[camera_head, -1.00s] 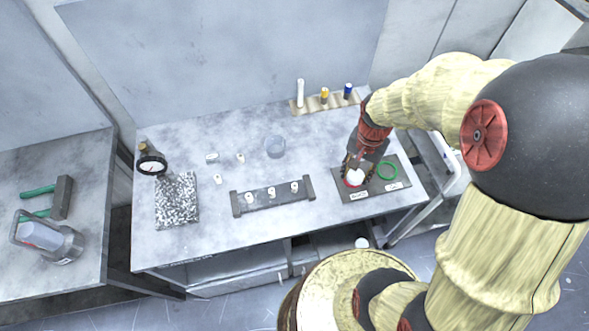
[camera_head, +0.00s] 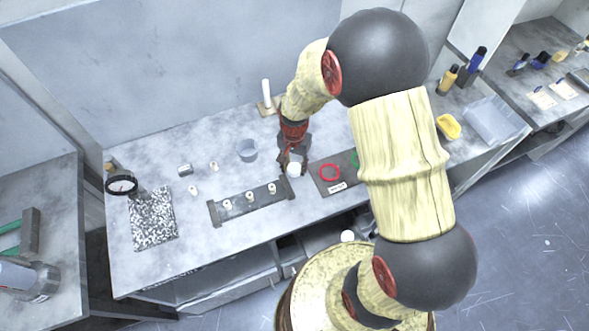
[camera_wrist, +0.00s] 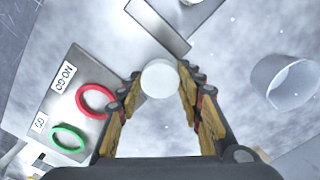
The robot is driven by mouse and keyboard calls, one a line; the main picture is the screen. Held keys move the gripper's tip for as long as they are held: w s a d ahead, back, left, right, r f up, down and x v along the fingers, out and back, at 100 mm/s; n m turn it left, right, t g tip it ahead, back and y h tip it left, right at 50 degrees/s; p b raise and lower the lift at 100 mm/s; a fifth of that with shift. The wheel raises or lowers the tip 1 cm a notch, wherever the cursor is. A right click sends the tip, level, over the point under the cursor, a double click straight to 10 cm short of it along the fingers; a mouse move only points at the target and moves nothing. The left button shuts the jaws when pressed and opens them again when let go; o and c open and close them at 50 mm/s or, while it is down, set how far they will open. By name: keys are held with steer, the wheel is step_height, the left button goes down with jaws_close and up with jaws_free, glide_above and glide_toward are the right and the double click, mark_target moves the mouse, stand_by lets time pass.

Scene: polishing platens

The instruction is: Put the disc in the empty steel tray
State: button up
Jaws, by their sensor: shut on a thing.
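My gripper (camera_head: 292,160) is shut on a white disc (camera_head: 294,170), above the table between the dark bar and the gauge board. In the wrist view, the disc (camera_wrist: 160,78) sits between the fingertips, with its round face showing. A pale, clear-looking tray (camera_head: 493,120) stands on the table at the right. A grey tray-like thing (camera_head: 579,77) is cut off at the far right edge. I cannot tell whether either is the steel tray.
The gauge board (camera_wrist: 58,82) has a red ring (camera_wrist: 96,101) marked NO-GO and a green ring (camera_wrist: 68,138) marked GO. The dark bar (camera_head: 250,203) holds small white pieces. A dial gauge (camera_head: 121,185) stands left.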

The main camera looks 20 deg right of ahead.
steer(key=shift+f, duration=0.95)
steer(key=shift+f, duration=0.2)
steer(key=o, duration=1.2)
steer(key=shift+r, duration=0.1)
